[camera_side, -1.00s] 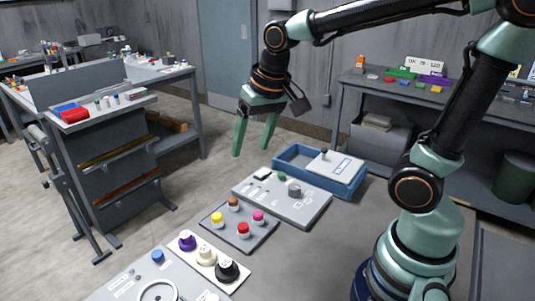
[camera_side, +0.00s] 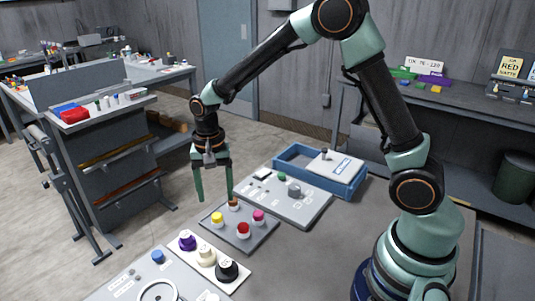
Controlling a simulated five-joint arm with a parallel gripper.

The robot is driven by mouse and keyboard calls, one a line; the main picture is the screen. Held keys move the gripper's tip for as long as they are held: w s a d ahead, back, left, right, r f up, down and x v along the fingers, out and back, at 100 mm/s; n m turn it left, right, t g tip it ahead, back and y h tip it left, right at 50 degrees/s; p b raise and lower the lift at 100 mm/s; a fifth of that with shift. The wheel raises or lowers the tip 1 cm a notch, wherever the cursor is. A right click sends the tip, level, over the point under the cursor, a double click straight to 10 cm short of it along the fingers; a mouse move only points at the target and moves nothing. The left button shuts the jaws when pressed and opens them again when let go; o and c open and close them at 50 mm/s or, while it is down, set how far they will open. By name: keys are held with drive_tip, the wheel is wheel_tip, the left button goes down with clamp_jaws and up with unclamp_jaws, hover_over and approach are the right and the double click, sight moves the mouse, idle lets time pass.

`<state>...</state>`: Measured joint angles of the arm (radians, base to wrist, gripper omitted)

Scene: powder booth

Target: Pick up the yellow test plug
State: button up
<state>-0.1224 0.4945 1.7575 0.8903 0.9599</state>
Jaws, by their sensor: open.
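The yellow test plug (camera_side: 217,218) stands on a grey tray (camera_side: 246,248) with several other plugs: a brown one (camera_side: 233,204), a red one (camera_side: 243,230) and a magenta one (camera_side: 258,215). My gripper (camera_side: 215,199) points down with its green fingers apart and nothing between them. It appears above and behind the yellow plug, near the tray's far edge. One fingertip overlaps the brown plug in the picture; I cannot tell whether they touch. The yellow plug is in full view.
A grey panel (camera_side: 300,211) with a knob lies behind the tray, and a blue bin (camera_side: 345,188) stands beyond it. In front, a white strip (camera_side: 217,270) carries purple, cream and black knobs. The table to the right of the tray is clear.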

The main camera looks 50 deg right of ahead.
sight(217, 215)
drive_tip(key=f, duration=0.8)
drive_tip(key=shift+w, duration=0.4)
clamp_jaws()
